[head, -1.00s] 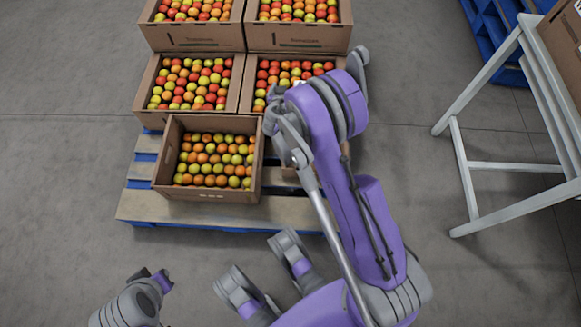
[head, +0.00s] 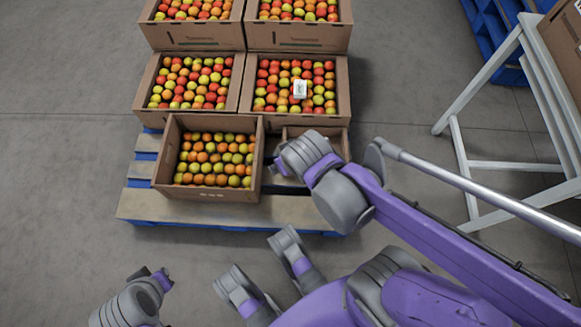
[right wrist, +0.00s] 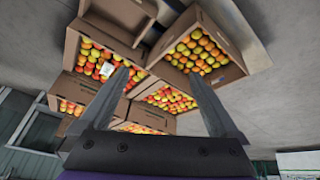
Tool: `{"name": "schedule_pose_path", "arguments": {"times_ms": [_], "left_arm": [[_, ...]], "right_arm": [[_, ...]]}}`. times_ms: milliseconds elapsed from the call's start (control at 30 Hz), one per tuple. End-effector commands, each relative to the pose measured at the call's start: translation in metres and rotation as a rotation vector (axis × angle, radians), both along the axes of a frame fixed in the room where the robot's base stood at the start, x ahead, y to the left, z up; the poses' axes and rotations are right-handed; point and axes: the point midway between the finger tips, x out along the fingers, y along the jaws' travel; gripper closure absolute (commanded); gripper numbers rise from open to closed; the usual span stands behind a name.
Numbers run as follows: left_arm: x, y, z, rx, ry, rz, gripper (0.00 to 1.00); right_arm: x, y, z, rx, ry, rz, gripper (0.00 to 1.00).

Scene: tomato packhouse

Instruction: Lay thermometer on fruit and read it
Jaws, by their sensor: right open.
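A small white thermometer (head: 299,90) with a greenish mark lies on the fruit in the middle right crate (head: 300,119). My right gripper (head: 273,167) is near the front crate's right side, below and apart from the thermometer in the head view. In the right wrist view its two fingers (right wrist: 158,75) stand wide apart with nothing between them. What seems to be my left gripper (head: 155,278) is at the lower left, its fingers unclear.
The front crate (head: 208,192) of orange and yellow fruit stands on a wood and blue pallet (head: 150,207). Several more full crates stand behind it. A pale metal stand (head: 510,166) is at the right. Grey floor is clear at the left.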

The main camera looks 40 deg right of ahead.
Motion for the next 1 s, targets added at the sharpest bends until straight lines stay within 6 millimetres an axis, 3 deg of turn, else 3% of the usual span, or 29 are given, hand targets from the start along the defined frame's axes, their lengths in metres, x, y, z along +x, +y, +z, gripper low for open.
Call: {"name": "schedule_pose_path", "arguments": {"times_ms": [100,300,1000], "left_arm": [[0.000,0.000,0.000,0.000,0.000,0.000,1.00],[0.000,0.000,0.000,0.000,0.000,0.000,1.00],[0.000,0.000,0.000,0.000,0.000,0.000,1.00]], "right_arm": [[-0.030,0.019,-0.003,0.046,0.032,0.069,0.03],[-0.049,0.032,-0.005,0.082,0.052,0.125,0.03],[-0.050,0.032,-0.005,0.082,0.052,0.127,0.03]]}}
